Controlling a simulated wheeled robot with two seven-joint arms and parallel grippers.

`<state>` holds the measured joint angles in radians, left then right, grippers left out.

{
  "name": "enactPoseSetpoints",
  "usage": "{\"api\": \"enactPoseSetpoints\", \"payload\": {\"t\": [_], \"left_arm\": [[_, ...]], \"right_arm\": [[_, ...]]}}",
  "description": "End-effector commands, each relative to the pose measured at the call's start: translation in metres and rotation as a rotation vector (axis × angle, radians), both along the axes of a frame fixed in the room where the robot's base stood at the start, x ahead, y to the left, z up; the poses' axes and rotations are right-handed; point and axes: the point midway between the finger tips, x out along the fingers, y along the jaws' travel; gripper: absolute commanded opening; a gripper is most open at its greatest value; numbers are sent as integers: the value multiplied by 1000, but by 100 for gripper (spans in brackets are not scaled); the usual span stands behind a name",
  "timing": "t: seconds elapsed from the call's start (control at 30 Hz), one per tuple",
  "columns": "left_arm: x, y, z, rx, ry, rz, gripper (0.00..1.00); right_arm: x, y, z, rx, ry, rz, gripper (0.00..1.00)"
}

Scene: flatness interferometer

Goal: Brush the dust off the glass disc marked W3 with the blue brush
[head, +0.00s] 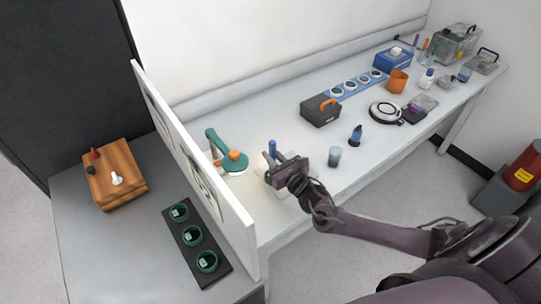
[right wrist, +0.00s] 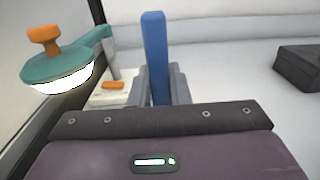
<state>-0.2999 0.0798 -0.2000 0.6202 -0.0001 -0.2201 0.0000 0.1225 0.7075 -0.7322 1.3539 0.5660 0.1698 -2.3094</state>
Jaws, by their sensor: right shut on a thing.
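My right gripper (head: 274,170) is shut on the blue brush (head: 272,147). The brush's blue handle (right wrist: 154,50) stands nearly upright between the fingers in the right wrist view; its bristles are hidden. The gripper is over a pale square plate (head: 268,190) on the white table, beside the lamp; I cannot tell whether the brush touches anything there. Several round discs lie in a blue strip (head: 351,89) at the back of the table. No W3 mark is readable, and any disc under the gripper is hidden. My left gripper is not in view.
A green lamp (head: 216,144) with a lit head stands left of the gripper, near a white upright panel (head: 164,116). A glass cup (head: 334,156), a dark blue bottle (head: 356,135) and a black toolbox (head: 319,112) stand to the right. The front table edge is near.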

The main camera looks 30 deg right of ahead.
Motion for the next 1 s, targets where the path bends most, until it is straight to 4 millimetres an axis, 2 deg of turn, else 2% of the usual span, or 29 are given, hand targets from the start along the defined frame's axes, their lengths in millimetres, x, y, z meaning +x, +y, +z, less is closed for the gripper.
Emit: {"api": "enactPoseSetpoints", "payload": {"t": [0.6, 1.0], "left_arm": [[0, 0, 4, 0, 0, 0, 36], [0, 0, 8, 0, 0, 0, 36]], "right_arm": [[-8, -12, -1, -1, 4, -1, 0], [-8, -12, 3, -1, 3, -1, 0]]}}
